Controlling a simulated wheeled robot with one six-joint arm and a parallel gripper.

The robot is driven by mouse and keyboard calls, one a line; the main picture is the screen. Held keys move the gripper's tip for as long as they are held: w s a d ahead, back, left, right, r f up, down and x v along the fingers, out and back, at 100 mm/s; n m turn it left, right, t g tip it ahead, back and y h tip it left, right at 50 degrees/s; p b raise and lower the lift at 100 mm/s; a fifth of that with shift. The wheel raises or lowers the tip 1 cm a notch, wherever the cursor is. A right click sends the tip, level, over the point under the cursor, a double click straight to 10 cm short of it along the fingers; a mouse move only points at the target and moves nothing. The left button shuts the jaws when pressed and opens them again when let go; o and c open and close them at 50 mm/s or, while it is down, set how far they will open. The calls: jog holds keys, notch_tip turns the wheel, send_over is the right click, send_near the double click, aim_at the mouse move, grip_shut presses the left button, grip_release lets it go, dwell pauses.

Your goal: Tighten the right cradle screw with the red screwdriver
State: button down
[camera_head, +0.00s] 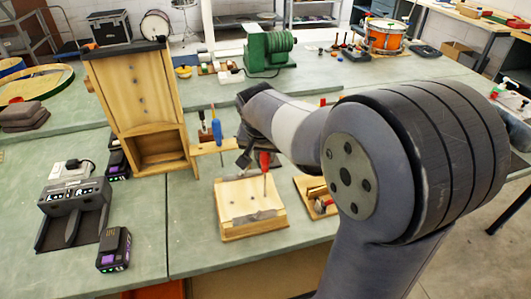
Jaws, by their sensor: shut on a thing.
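My gripper (255,158) is shut on the red screwdriver (264,161). The screwdriver is upright, with its shaft pointing down over the right part of a wooden cradle block (235,234). Its tip is close to the block's top, but I cannot tell whether it touches a screw. The block lies on the green bench (190,240) and has grey patches and small dark marks on top. The right cradle screw is too small to make out. My arm hides part of the bench to the right.
A wooden rack (207,149) holding a blue screwdriver (216,130) stands behind the block. A tall wooden stand (135,95) is at left. A small wooden tray (311,190) lies close to the block's right. A charger (74,205) and batteries sit front left.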

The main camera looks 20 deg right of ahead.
jog(key=m, duration=0.2)
jog(key=m+g+h+b, duration=0.1)
jog(key=m, duration=0.2)
jog(key=shift+s+d+f, duration=0.1)
jog(key=shift+f, duration=0.1)
jog(key=shift+r, duration=0.15)
jog(key=shift+r+p, duration=0.35)
jog(key=n, duration=0.2)
jog(key=n+t+y, duration=0.1)
jog(key=n, duration=0.2)
jog(key=shift+w+r, duration=0.15)
jog(key=shift+w, duration=0.05)
jog(key=n, duration=0.1)
jog(key=n+y+p, duration=0.1)
jog(key=n, duration=0.1)
jog(key=n+y, duration=0.1)
jog(key=n, duration=0.1)
jog(key=shift+w+a+p, duration=0.1)
jog(key=shift+a+p, duration=0.2)
jog(key=shift+p, duration=0.1)
